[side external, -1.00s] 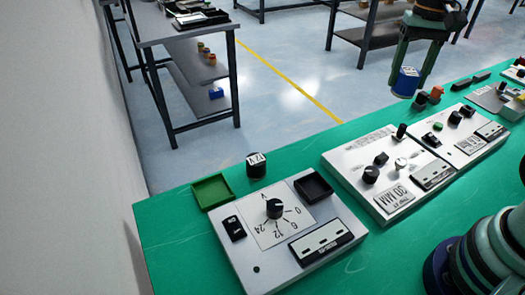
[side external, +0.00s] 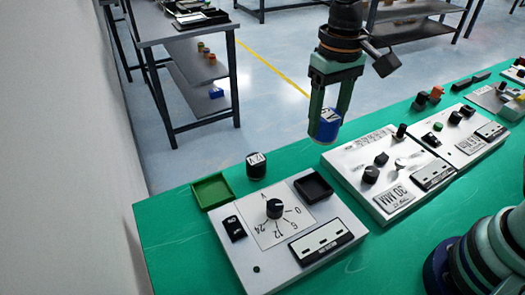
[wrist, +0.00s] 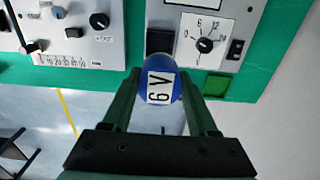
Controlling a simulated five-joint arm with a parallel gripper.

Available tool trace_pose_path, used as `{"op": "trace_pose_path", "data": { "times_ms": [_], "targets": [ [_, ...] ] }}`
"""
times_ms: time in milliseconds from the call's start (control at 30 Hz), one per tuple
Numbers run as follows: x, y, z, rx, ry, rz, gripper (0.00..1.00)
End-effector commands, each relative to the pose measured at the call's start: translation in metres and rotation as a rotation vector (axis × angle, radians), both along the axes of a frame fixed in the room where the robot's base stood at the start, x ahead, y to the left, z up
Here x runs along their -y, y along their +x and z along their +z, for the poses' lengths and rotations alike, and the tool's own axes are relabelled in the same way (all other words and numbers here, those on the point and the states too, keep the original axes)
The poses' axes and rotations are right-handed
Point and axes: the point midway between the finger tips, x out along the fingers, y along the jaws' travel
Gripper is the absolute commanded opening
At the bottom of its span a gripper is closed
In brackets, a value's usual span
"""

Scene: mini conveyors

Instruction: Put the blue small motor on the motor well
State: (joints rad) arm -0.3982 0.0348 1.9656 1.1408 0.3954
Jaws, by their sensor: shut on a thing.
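The blue small motor (side external: 327,128) is a short blue cylinder with a white label. My gripper (side external: 329,117) is shut on it and holds it in the air above the back edge of the green table. In the wrist view the motor (wrist: 160,88) sits between my two fingers (wrist: 158,92), and its label reads "6V". A black square well (side external: 314,185), which looks like the motor well, is on the near white panel. In the wrist view the well (wrist: 159,41) is just beyond the motor and looks empty.
A black labelled cylinder (side external: 257,166) and a green tray (side external: 212,191) stand behind the near panel (side external: 237,258). The panel carries a dial (side external: 274,208) and a switch. A second white panel (side external: 355,166) with upright knobs is to the right.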

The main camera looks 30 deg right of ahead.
Motion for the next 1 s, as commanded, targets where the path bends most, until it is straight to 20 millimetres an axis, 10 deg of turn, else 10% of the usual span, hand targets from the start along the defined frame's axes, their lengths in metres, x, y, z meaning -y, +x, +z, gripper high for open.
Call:
{"op": "trace_pose_path", "data": {
  "times_ms": [400,1000],
  "targets": [
    [0.001,-0.001,-0.097,-0.005,-0.002,-0.002,0.00],
    [0.001,0.000,-0.152,0.000,0.000,-0.002,0.00]
  ]
}}
